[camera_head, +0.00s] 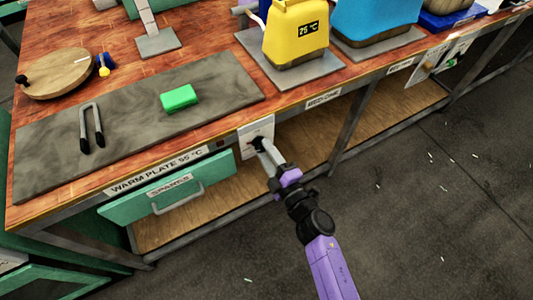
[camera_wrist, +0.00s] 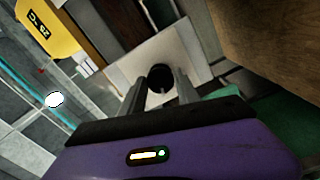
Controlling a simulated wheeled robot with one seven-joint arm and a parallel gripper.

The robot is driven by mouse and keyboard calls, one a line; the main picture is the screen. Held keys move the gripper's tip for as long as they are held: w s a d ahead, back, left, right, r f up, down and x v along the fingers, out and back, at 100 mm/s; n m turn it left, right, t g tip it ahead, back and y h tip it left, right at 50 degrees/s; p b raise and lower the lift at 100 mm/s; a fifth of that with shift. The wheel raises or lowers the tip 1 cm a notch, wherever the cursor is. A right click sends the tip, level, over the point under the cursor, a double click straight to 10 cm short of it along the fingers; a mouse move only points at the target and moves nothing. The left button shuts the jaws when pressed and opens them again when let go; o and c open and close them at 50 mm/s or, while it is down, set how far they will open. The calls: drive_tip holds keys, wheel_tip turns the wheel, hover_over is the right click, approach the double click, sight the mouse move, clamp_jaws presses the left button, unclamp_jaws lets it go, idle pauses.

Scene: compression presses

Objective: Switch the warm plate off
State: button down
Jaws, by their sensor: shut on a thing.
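The warm plate (camera_head: 60,165) is a dark grey slab on the bench, with a "WARM PLATE 55 °C" label on the bench's front edge below it. A white switch panel (camera_head: 266,128) is fixed below the bench edge at the right end of that label. It also shows in the wrist view (camera_wrist: 122,78), with a round black knob (camera_wrist: 160,78) on it. My gripper (camera_head: 259,146) reaches this panel. In the wrist view its two fingers (camera_wrist: 161,88) stand on either side of the knob, shut on it. The fingers partly hide the panel.
A green block (camera_head: 179,98) and dark-tipped tongs (camera_head: 92,126) lie on the plate. A yellow container reading 25 °C (camera_head: 293,35) and a blue one (camera_head: 375,18) stand to the right. A green drawer (camera_head: 165,190) is left of my gripper.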

drive_tip(key=n+b, duration=0.1)
drive_tip(key=n, duration=0.3)
drive_tip(key=shift+n, duration=0.3)
drive_tip(key=n+b, duration=0.1)
drive_tip(key=n, duration=0.3)
drive_tip(key=shift+s+n+b, duration=0.1)
drive_tip(key=shift+n+b, duration=0.2)
drive_tip(key=c, duration=0.9)
unclamp_jaws()
drive_tip(key=v, duration=0.7)
drive_tip(key=shift+s+d+p, duration=0.2)
drive_tip(key=shift+s+p, duration=0.1)
drive_tip(key=shift+p, duration=0.05)
